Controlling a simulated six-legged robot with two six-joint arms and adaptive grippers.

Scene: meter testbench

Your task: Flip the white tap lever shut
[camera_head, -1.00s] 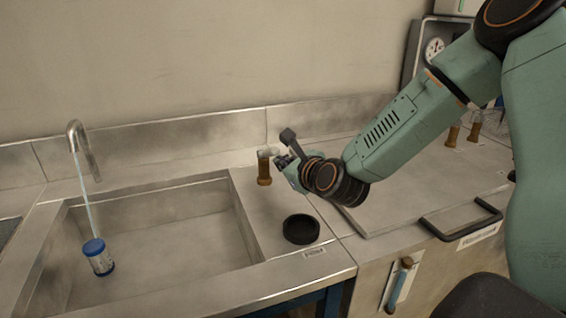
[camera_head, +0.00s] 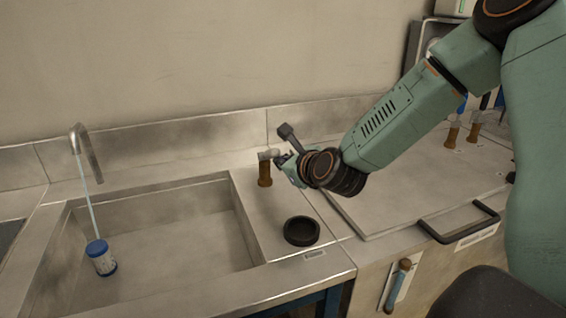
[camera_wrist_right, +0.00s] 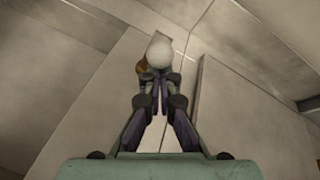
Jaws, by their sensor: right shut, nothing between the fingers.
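The white tap lever (camera_head: 268,154) sits on top of a brass tap post (camera_head: 264,174) on the steel counter, right of the sink. In the right wrist view its pale, rounded end (camera_wrist_right: 160,50) lies just beyond the fingertips, with a little brass beside it. My right gripper (camera_head: 281,161) is at the lever's right side, very close to it; I cannot tell whether they touch. In the right wrist view the gripper (camera_wrist_right: 159,88) has its fingers together and empty. My left gripper is not in view.
A curved spout (camera_head: 84,145) pours a thin stream onto a blue-capped container (camera_head: 100,257) in the sink (camera_head: 175,255). A black round cup (camera_head: 301,231) stands on the counter in front of the tap. A black handle (camera_head: 459,225) lies at the right. More brass posts (camera_head: 452,135) stand farther back.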

